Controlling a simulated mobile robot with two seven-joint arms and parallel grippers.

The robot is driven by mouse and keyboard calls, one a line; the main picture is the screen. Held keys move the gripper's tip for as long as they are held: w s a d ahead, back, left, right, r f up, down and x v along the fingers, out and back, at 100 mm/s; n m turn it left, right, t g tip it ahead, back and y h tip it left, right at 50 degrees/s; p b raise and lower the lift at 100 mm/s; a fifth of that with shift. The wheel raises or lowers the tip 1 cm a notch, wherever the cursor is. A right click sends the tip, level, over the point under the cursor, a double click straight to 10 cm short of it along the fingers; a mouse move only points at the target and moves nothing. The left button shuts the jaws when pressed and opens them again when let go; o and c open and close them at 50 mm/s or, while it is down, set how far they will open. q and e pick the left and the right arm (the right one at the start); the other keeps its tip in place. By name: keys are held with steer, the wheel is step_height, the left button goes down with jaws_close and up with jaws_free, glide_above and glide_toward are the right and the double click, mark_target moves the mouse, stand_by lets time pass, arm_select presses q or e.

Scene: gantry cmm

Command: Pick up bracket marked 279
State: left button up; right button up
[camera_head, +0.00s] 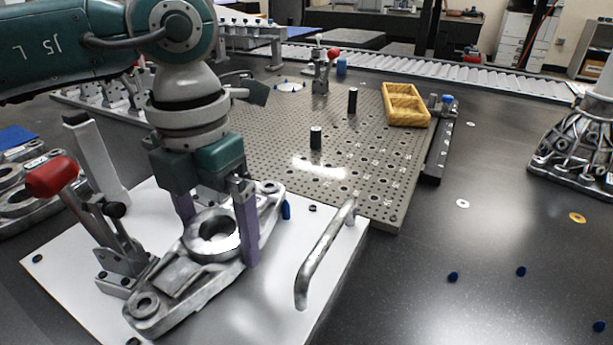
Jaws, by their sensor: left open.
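A silver cast metal bracket (178,284) with a round central ring lies on a white plate (75,225) at the lower left. I cannot read any number on it. My left gripper (217,238) points down over the bracket, its two purple fingers apart on either side of the ring. The near finger reaches down beside the ring's right side; the far finger's tip is partly hidden behind the bracket. I cannot tell whether the fingers touch it. Another silver casting (35,190) lies at the left edge, partly out of view. My right gripper is not in view.
A red-tipped toggle clamp (115,240) stands close left of the bracket, and a bent metal handle (325,255) to its right. Behind is a perforated plate (270,140) with black pins and a yellow bin (405,105). A ribbed casting (575,150) stands at the right edge.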

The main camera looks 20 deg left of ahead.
arm_select(q)
steer(key=shift+c, duration=0.4)
steer(key=shift+r, duration=0.1)
jaws_close()
